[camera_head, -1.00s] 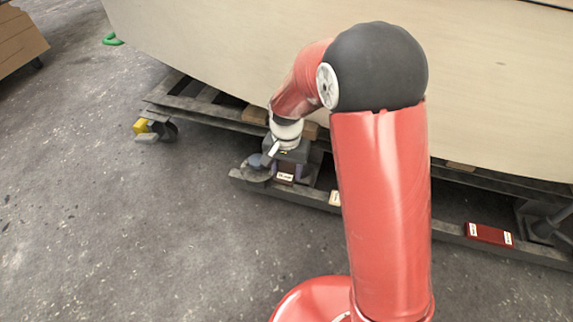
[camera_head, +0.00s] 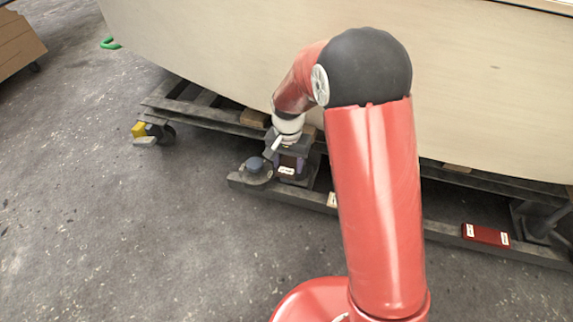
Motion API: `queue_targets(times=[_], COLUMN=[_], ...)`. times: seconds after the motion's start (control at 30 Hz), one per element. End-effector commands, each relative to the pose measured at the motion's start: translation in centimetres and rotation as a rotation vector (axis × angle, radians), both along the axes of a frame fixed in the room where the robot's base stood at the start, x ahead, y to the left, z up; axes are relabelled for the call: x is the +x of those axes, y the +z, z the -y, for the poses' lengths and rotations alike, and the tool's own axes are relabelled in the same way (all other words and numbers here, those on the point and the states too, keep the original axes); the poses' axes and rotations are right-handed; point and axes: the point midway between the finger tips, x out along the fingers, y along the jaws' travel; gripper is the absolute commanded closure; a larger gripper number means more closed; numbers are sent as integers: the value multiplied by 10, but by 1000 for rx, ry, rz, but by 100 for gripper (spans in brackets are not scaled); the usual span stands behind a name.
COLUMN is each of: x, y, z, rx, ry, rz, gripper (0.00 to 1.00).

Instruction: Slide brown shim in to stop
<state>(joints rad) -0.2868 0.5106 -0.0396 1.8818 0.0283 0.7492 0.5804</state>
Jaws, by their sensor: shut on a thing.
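My gripper (camera_head: 289,170) is at the near rail of the dolly, under the edge of the plywood hull (camera_head: 220,55). Its fingers point away from me and are shut on the brown shim (camera_head: 288,161), a small dark brown piece with a white label on its near side. The gripper body hides much of the shim. How far its far end reaches under the hull, and whether it touches a stop, cannot be seen.
A grey round-topped part (camera_head: 257,171) sits on the rail just left of my gripper. A red block (camera_head: 486,235) with white labels lies on the rail (camera_head: 445,236) at right. A wooden block (camera_head: 254,118) is under the hull.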

Motion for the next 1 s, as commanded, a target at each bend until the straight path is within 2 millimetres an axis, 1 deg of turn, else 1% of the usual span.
queue_targets(times=[1.0], x=[48], y=[1], z=[18], rx=[0], ry=[-1], rz=[-1], gripper=[77])
